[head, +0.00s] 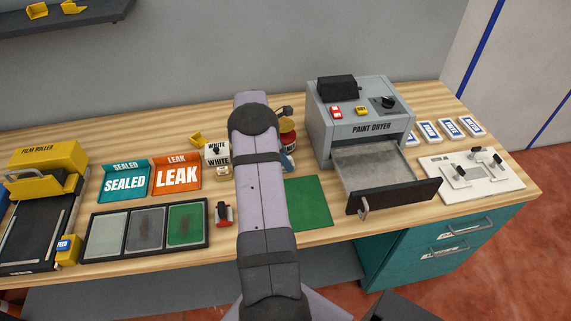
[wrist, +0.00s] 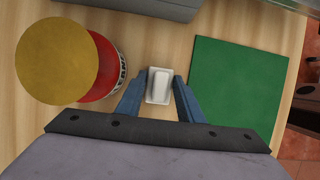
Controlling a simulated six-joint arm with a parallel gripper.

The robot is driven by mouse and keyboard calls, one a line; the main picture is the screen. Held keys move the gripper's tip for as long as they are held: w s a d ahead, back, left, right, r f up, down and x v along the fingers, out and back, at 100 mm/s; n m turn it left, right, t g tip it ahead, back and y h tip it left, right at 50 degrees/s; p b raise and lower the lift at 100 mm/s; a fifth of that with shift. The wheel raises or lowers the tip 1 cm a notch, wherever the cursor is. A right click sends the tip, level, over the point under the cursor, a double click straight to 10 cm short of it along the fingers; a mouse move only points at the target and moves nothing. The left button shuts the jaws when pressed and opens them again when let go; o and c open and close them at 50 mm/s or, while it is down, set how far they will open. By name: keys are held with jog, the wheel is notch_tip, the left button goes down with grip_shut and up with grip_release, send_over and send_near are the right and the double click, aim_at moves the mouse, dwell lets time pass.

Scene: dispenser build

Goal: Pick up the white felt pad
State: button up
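A small white block with rounded edges, the only one that fits the white felt pad (wrist: 159,87), lies on the wooden bench in the wrist view. My gripper (wrist: 158,80) is above it, with its blue fingers on its left and right sides. The fingers look open, with thin gaps beside the pad. In the head view my gripper (head: 287,160) is mostly behind my arm, low over the bench. The pad is hidden there.
A red can (wrist: 104,62) with a gold top stands close to the left of my fingers. A green mat (wrist: 236,86) lies to the right. The paint dryer (head: 361,112) has its drawer (head: 392,196) pulled out. A black tray (head: 152,249) lies left of my arm.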

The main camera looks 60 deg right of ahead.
jog(key=shift+c, duration=0.8)
notch_tip(320, 180, up, 10)
jog(key=shift+b, duration=1.1)
